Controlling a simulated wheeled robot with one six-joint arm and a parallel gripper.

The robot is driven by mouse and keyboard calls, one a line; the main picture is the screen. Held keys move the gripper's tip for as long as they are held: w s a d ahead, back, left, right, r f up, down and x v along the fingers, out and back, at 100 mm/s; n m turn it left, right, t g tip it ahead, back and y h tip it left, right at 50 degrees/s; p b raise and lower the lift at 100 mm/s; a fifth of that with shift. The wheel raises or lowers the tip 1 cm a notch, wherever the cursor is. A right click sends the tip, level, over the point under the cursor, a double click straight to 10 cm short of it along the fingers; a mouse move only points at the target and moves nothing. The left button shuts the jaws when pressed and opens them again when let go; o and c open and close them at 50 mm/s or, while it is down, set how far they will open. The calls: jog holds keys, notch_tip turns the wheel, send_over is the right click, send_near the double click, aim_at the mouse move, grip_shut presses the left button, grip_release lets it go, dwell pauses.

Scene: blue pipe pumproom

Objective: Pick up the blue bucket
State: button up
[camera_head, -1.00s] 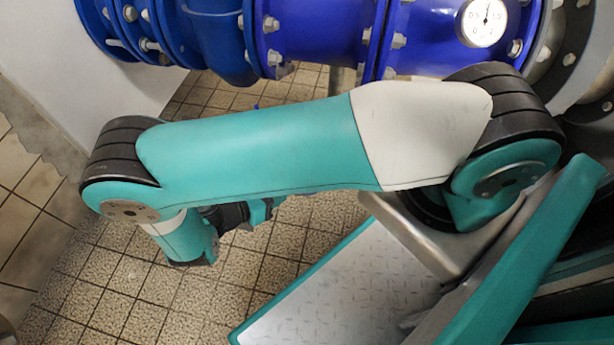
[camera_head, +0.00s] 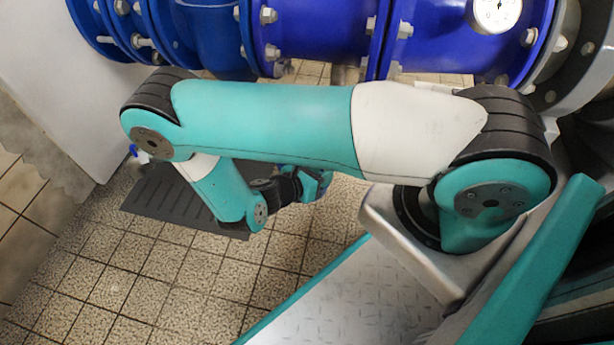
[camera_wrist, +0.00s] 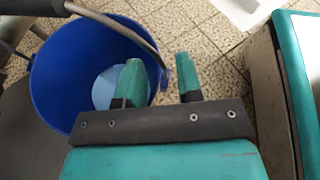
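The blue bucket (camera_wrist: 60,75) stands at the left of the wrist view, seen from above, with a light blue patch (camera_wrist: 108,85) inside. Its dark handle (camera_wrist: 125,32) slants across the opening to the rim on the right. My gripper (camera_wrist: 160,75) is open with two teal fingers. The left finger overlaps the bucket's opening in the picture, and the right finger shows outside the rim. The rim and the handle's end appear in the gap between them. Contact cannot be told. In the head view my gripper (camera_head: 318,183) shows small beyond my wrist, and the bucket cannot be made out.
A dark grey slatted mat (camera_head: 165,205) lies on the tiled floor (camera_head: 130,280) near the white wall (camera_head: 60,90). Large blue flanged pipes (camera_head: 310,35) with a gauge (camera_head: 497,12) run across the back. Open floor lies at the lower left.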

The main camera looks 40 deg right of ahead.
jog(key=shift+x, duration=1)
jog(key=shift+c, duration=0.5)
